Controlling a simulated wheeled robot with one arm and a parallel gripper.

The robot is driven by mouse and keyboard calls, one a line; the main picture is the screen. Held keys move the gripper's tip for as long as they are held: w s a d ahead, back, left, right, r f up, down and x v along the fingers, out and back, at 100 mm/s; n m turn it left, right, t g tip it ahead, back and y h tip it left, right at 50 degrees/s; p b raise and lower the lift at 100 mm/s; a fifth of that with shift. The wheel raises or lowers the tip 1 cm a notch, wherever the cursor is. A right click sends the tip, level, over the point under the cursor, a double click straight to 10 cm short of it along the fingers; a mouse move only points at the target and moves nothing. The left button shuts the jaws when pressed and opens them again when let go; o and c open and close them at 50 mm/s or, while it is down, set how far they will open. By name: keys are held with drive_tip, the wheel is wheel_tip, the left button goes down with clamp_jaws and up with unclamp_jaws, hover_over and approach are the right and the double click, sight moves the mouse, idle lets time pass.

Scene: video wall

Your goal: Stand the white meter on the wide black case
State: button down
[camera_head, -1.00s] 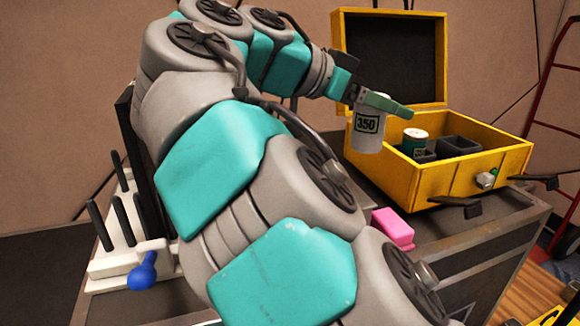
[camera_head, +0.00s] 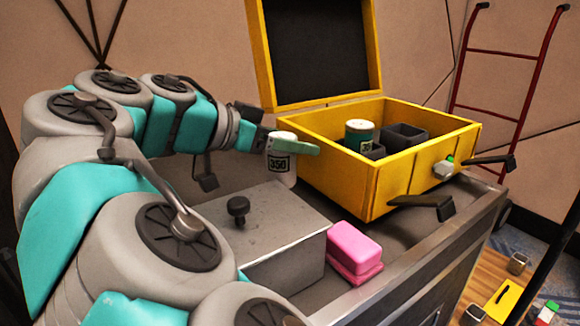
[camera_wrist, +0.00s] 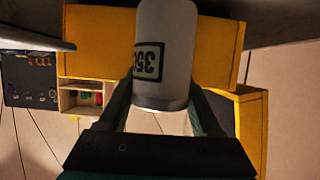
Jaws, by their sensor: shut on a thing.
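A wide dark case with metal edges (camera_head: 405,240) lies under the box and other things; I cannot tell if this is the wide black case named. Part of its top is hidden by my arm.
The open yellow box (camera_head: 420,165) holds a green-and-white can (camera_head: 359,136) and dark open containers (camera_head: 404,136). A grey lidded box with a knob (camera_head: 265,235) stands left of a pink block (camera_head: 354,250). A red hand truck (camera_head: 515,75) stands at right.

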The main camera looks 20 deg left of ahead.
sight(268, 161)
drive_tip(key=shift+f, duration=2.1)
drive_tip(key=shift+f+b, duration=0.2)
drive_tip(key=shift+b, duration=0.2)
drive_tip(key=shift+c, duration=1.8)
unclamp_jaws()
drive_tip(key=shift+r, duration=0.1)
drive_tip(key=shift+r+p, duration=0.25)
drive_tip(key=shift+p, duration=0.1)
drive_tip(key=shift+v, duration=3.7)
drive_tip(key=shift+f, duration=0.1)
